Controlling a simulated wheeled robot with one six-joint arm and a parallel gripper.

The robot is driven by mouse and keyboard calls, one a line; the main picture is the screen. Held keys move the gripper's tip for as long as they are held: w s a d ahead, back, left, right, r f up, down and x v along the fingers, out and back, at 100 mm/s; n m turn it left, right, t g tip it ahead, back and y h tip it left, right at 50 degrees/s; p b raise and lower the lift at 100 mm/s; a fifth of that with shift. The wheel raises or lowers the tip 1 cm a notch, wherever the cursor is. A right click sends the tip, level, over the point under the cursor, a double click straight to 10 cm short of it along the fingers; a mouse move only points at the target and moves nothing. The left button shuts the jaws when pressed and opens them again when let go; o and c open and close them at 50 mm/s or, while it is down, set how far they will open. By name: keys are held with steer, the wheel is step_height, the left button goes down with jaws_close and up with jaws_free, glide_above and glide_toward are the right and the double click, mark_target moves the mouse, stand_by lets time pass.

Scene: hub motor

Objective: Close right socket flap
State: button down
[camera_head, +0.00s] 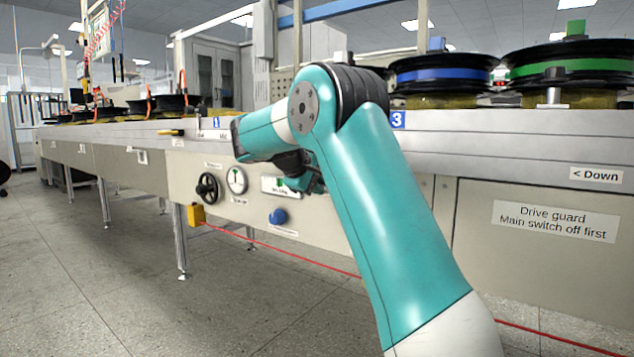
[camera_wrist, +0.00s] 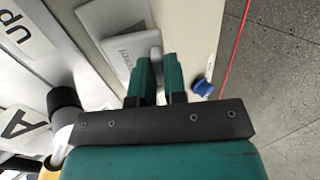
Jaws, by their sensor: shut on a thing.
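My gripper (camera_wrist: 160,62) shows in the wrist view with its two green fingers close together around a narrow pale piece, which looks like the edge of the right socket flap (camera_wrist: 128,46). This light grey flap carries small lettering and lies beside a grey plate on the pale front panel. The fingers hide part of the flap, and its exact angle is hard to tell. In the head view my gripper (camera_head: 306,182) is at the front panel, beside a white labelled socket plate (camera_head: 268,185), and my arm hides much of that area.
A blue knob (camera_head: 278,216) sits just below on the panel and also shows in the wrist view (camera_wrist: 203,87). A black handwheel (camera_head: 207,186) and a round gauge (camera_head: 237,180) are to the left. Black reels (camera_head: 440,77) stand on the bench top. The floor in front is clear.

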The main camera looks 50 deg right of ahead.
steer(key=f+h, duration=0.1)
steer(key=h, duration=0.1)
steer(key=d+f+h+p, duration=0.1)
steer(key=h, duration=0.1)
steer(key=shift+f, duration=0.1)
steer(key=h, duration=0.1)
steer(key=d+f+h, duration=0.1)
steer(key=shift+w+d+h, duration=0.1)
steer(key=shift+h, duration=0.2)
steer(key=shift+d+f+h, duration=0.15)
steer(key=shift+d+h, duration=0.05)
steer(key=shift+h, duration=0.2)
steer(key=c, duration=1.2)
jaws_free()
steer(key=shift+d, duration=0.1)
steer(key=shift+o, duration=0.2)
steer(key=shift+t, duration=0.3)
